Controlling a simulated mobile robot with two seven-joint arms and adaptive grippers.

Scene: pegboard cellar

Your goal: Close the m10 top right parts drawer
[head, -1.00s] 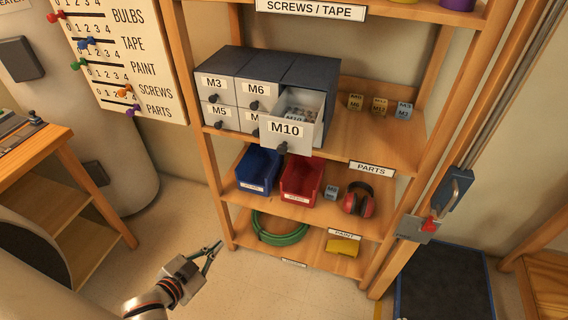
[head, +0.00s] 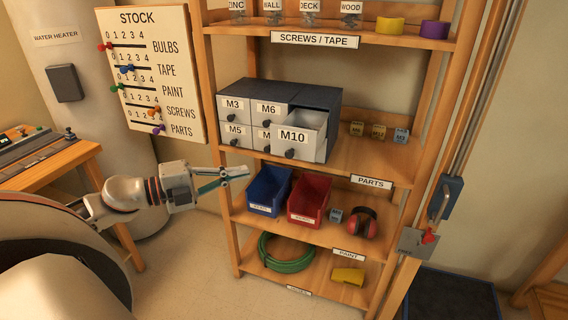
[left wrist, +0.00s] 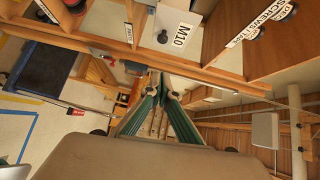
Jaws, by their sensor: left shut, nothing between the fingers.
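The M10 drawer (head: 296,139) is the top right one of a dark-topped parts cabinet (head: 262,90) on the shelf. It stands pulled out, its light front and dark knob ahead of the other drawer fronts and its inside partly visible. In the left wrist view the M10 front (left wrist: 178,36) shows at the top, turned on its side. My left gripper (head: 240,173) is shut and empty, left of the drawer and lower in the picture, apart from it. Its fingers also show in the left wrist view (left wrist: 160,84). My right gripper is out of view.
Blue (head: 268,190) and red (head: 308,198) bins stand on the shelf below the cabinet. Ear muffs (head: 361,222) sit to their right. A wooden shelf post (head: 214,110) rises left of the cabinet. A stock board (head: 152,75) hangs further left.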

